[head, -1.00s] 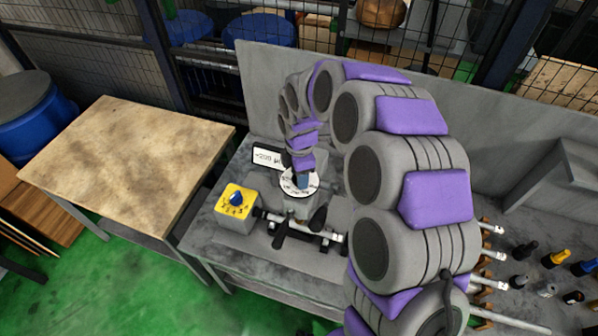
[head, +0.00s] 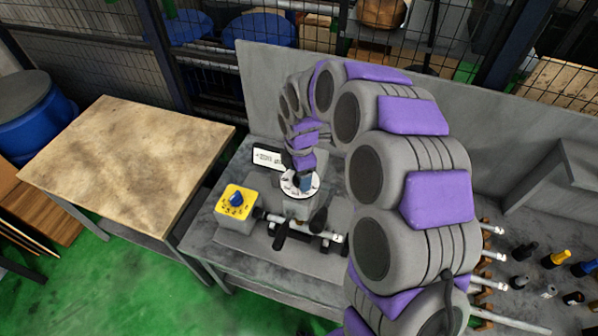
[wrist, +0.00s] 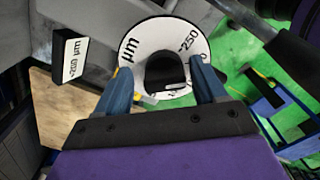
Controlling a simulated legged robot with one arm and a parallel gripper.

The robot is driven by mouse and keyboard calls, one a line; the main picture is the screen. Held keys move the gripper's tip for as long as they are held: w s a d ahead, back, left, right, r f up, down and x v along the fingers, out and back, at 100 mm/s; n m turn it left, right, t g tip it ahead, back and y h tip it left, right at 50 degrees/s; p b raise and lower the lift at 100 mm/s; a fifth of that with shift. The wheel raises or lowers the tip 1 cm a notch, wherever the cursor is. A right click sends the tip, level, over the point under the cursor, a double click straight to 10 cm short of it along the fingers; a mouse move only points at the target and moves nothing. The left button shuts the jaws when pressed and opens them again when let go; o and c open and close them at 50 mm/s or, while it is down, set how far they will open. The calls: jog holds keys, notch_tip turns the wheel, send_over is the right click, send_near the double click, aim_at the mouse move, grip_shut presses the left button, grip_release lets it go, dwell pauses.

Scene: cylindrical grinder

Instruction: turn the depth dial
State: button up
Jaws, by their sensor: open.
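The depth dial (wrist: 190,25) is a white disc with black markings, "µm" and "-250" among them, and a black raised knob (wrist: 165,73) at its centre. In the head view the dial (head: 289,187) sits on the machine on the grey bench, partly covered by my gripper (head: 305,184). In the wrist view the blue fingers of my gripper (wrist: 162,72) are open, one on each side of the black knob. I cannot tell whether they touch it. A small white sign (wrist: 73,60) reading "-200 µm" stands beside the dial, also in the head view (head: 267,157).
A yellow box (head: 236,203) with a blue knob is left of the dial. Black handles (head: 318,221) and a metal bar lie just in front. A back panel (head: 262,85) stands behind. A wooden-topped table (head: 125,155) is at left, with green floor before it.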

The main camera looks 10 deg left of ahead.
jog(key=shift+s+r, duration=0.1)
notch_tip(320, 180, up, 17)
jog(key=b, duration=0.1)
dwell(0.5)
dwell(0.3)
